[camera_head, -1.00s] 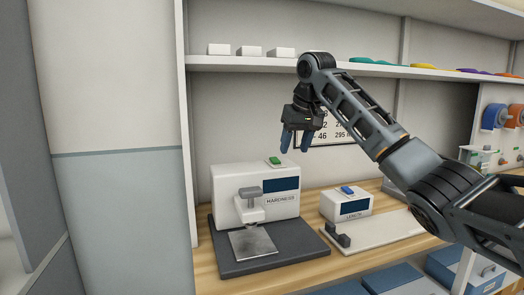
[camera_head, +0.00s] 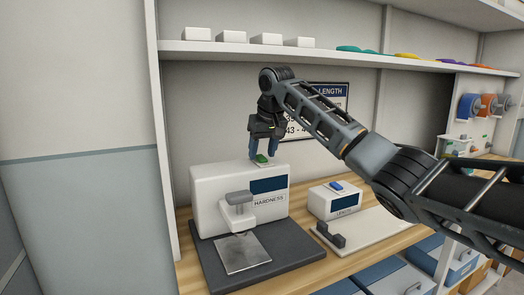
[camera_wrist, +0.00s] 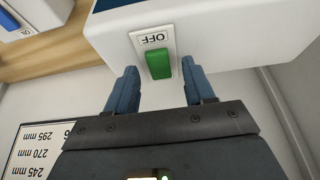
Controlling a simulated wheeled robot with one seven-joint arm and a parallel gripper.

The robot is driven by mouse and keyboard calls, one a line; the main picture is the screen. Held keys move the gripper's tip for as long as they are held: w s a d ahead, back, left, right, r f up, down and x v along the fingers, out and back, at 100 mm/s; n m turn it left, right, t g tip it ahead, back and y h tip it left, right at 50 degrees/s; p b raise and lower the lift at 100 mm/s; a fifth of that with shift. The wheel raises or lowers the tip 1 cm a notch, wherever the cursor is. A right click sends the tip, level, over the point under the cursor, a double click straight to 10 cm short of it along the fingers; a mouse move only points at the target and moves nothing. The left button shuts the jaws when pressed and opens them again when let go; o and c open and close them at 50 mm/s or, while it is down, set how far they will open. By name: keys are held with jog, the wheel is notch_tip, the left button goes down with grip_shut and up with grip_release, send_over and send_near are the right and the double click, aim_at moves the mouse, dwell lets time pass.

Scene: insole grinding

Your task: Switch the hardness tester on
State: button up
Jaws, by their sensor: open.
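The hardness tester (camera_head: 212,192) is a white box labelled HARDNESS with a dark blank screen, standing on a dark base plate with a metal plate. Its green switch (camera_head: 262,158) is on the top; in the wrist view the green rocker (camera_wrist: 158,66) sits on a white plate beside the letters OFF. My gripper (camera_head: 263,157) points down at the top of the tester. Its blue fingers (camera_wrist: 160,88) are open, one on each side of the switch, with nothing between them that they grip. I cannot tell whether they touch the tester's top.
A smaller white tester (camera_head: 325,203) labelled LENGTH, with a blue switch, stands to the right on the wooden bench. A shelf (camera_head: 230,50) with white boxes and coloured insoles runs above. A size chart (camera_head: 335,97) hangs on the wall behind my arm.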

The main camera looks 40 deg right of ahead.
jog(key=shift+w+f, duration=0.1)
jog(key=shift+f, duration=0.3)
jog(key=shift+c, duration=0.4)
